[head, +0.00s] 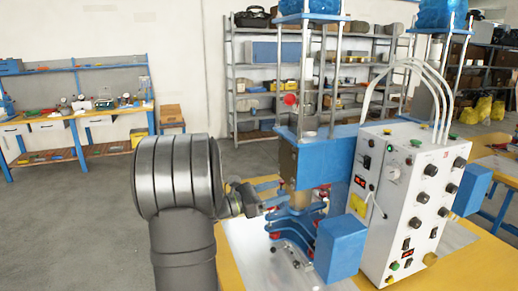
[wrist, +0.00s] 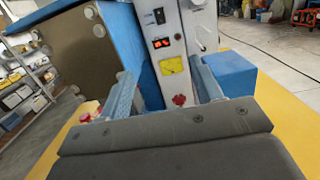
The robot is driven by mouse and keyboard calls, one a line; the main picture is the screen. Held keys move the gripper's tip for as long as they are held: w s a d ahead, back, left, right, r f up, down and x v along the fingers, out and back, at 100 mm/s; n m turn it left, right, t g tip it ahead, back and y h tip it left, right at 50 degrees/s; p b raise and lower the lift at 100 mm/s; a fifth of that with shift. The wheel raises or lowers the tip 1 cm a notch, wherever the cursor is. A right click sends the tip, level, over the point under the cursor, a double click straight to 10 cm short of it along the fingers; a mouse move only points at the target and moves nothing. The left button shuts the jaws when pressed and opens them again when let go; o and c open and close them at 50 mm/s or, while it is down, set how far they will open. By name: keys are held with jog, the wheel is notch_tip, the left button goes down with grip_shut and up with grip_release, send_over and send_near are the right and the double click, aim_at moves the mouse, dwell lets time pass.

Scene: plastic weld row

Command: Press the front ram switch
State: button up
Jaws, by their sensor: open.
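The white control box (head: 405,205) of the welding machine carries several switches, knobs and lights; its labels are too small to read, so I cannot tell which one is the front ram switch. A black rocker switch (head: 366,162) sits on its narrow side above a red display (head: 360,181) and a yellow label (head: 357,205). In the wrist view the rocker (wrist: 159,16) and display (wrist: 161,43) show beyond my fingers. My gripper (wrist: 166,82) is open and empty, its fingers spread. In the head view my gripper (head: 282,192) is left of the box, near the machine's blue press parts.
A blue block (head: 341,247) stands in front of the box. The blue press head (head: 325,155) and upright rods are close by. A red knob (wrist: 179,99) shows between my fingers. The yellow table edge (wrist: 268,75) is near. Shelves (head: 270,95) stand far behind.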

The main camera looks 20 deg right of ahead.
jog(key=shift+m+g, duration=0.3)
jog(key=shift+m, duration=0.1)
jog(key=d, duration=0.2)
jog(key=d+r, duration=0.1)
jog(key=d, duration=0.5)
jog(key=shift+s+d+r, duration=0.15)
jog(key=shift+r, duration=0.05)
jog(key=c, duration=1.1)
jog(key=shift+n, duration=0.5)
jog(key=d, duration=0.3)
jog(key=d+r, duration=0.1)
jog(key=d, duration=0.3)
jog(key=shift+r, duration=0.2)
grip_shut()
